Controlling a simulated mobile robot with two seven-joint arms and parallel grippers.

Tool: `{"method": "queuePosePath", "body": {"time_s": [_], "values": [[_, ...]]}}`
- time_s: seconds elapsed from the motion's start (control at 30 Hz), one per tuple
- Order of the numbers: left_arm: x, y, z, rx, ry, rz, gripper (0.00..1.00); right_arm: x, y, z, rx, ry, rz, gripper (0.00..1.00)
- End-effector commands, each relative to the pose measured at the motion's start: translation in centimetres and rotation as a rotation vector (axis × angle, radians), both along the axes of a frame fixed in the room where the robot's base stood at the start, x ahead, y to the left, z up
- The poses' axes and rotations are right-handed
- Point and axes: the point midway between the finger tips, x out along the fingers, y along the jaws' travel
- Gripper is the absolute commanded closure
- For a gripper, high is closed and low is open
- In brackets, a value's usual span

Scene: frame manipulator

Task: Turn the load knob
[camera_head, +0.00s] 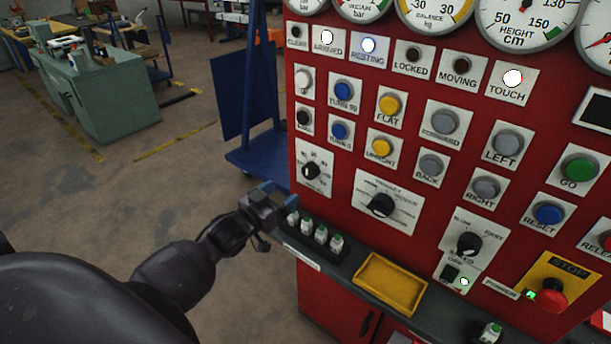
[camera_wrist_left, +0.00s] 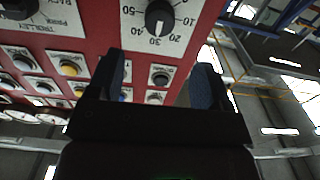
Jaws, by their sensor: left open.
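The knob with a number scale (camera_head: 311,171), which I take as the load knob, is black on a white plate at the left edge of the red panel. Its name is not legible. It also shows at the top of the left wrist view (camera_wrist_left: 159,17), with numbers such as 20, 30 and 40 around it. My left gripper (camera_head: 279,196) is open and empty, below and left of the knob in the head view. In the left wrist view, its blue fingers (camera_wrist_left: 158,78) stand apart, and the knob lies beyond them, not between them. My right gripper is not in view.
Two more black knobs (camera_head: 382,205) (camera_head: 468,244) and several push buttons fill the panel (camera_head: 340,222). A ledge below holds several small white-and-green items (camera_head: 321,235) and a yellow tray (camera_head: 391,284). A red stop button (camera_head: 546,296) sits at lower right. A blue trolley (camera_head: 246,98) stands behind.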

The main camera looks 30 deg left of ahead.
Motion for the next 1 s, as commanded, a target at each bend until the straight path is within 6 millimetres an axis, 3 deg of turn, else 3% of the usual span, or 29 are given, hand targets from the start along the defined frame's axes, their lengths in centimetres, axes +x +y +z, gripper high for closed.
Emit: {"method": "queuePosePath", "body": {"time_s": [0.6, 1.0], "values": [[8.8, -0.8, 0.0, 0.002, 0.001, 0.000, 0.27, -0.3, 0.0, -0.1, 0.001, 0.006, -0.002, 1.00], [10.0, -0.8, -0.1, 0.002, 0.002, 0.000, 0.27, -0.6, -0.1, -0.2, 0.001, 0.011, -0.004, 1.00]]}}
